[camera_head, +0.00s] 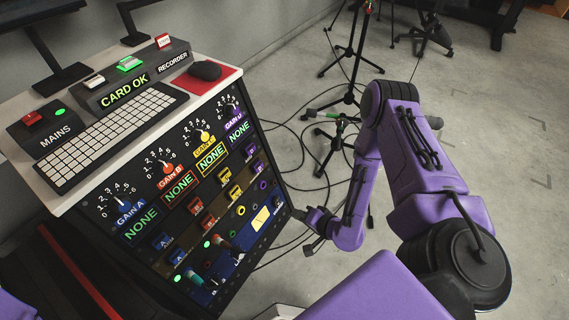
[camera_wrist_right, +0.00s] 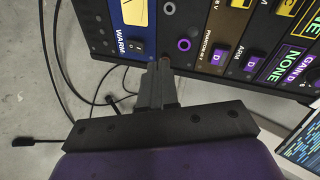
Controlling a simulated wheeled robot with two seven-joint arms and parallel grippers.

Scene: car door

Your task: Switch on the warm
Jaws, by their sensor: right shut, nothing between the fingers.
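The blue panel marked WARM (camera_wrist_right: 122,34) is at the upper left of the right wrist view, with a small dark switch (camera_wrist_right: 136,46) beside the word. Whether the switch is on or off cannot be told. In the head view this panel is at the rack's lower right corner, beside a cream gauge (camera_head: 261,218). My right gripper (camera_head: 300,213) is shut and empty, close to that corner. In the right wrist view its fingertips (camera_wrist_right: 163,68) point at the panel's lower edge, a little right of the switch; contact cannot be told. My left gripper is not in view.
The black rack (camera_head: 200,180) carries gain knobs, sockets and lit NONE displays. On its top are a keyboard (camera_head: 115,135), a MAINS box (camera_head: 45,125), a recorder box (camera_head: 135,80) and a mouse (camera_head: 205,70). Cables and tripod stands (camera_head: 345,95) are on the floor at right.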

